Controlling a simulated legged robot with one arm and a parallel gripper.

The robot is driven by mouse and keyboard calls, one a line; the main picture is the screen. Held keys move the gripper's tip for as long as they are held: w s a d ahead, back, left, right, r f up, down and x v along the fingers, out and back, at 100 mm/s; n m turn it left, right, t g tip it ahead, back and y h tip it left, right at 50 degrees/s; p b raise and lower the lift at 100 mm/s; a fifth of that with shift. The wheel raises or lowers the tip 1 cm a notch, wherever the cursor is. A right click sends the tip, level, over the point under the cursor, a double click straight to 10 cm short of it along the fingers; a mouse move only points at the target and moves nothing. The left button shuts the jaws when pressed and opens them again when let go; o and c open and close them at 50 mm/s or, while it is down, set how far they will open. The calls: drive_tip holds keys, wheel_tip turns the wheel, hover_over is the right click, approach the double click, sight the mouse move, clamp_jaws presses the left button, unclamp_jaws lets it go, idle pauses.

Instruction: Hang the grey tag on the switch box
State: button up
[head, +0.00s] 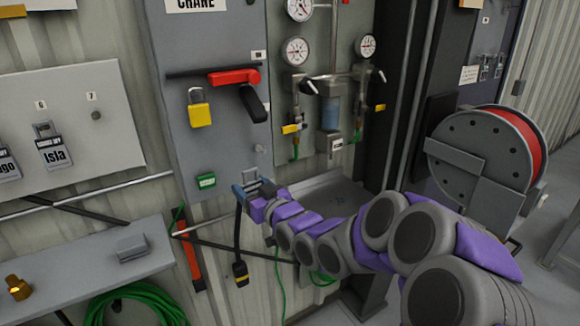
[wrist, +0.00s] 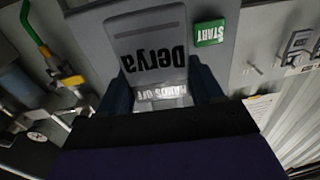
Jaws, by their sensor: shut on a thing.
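The switch box (head: 225,150) is the tall grey cabinet marked CRANE. It has a red handle (head: 234,76) with a black grip, a yellow padlock (head: 199,114) left of the grip, and a green START button (head: 206,181) low down. My gripper (head: 252,184) is in front of its lower right part, below the handle. In the wrist view my gripper (wrist: 160,92) is shut on the grey tag (wrist: 155,50), which reads Derya upside down. The START button (wrist: 209,33) shows beside the tag. I cannot tell whether the tag touches the box.
A pale tag board (head: 70,130) on the left carries other tags, one reading Isla (head: 54,152). A grey shelf (head: 85,265) is below it. Gauges (head: 296,51) and piping are right of the box. A hose reel (head: 480,155) stands further right.

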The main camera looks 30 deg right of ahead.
drive_tip(key=s+d+r+h, duration=0.2)
drive_tip(key=d+r, duration=0.2)
drive_tip(key=m+p, duration=0.1)
drive_tip(key=p, duration=0.2)
approach(255, 158)
drive_tip(key=w+d+r, duration=0.1)
drive_tip(key=w, duration=0.1)
drive_tip(key=shift+w+d+p, duration=0.3)
drive_tip(key=shift+w+d, duration=0.2)
drive_tip(key=shift+w, duration=0.1)
drive_tip(key=shift+w+a+r+p, duration=0.1)
drive_tip(key=shift+w+a+p, duration=0.15)
drive_tip(key=shift+w+a, duration=0.3)
drive_tip(key=shift+w+a+p, duration=0.25)
drive_tip(key=shift+w+a, duration=0.1)
drive_tip(key=shift+a, duration=0.4)
drive_tip(key=shift+c, duration=0.3)
drive_tip(key=shift+w+d, duration=0.15)
drive_tip(key=shift+w, duration=0.2)
drive_tip(key=shift+w+d+f, duration=0.5)
drive_tip(key=shift+d+f, duration=0.25)
drive_tip(key=shift+a, duration=0.65)
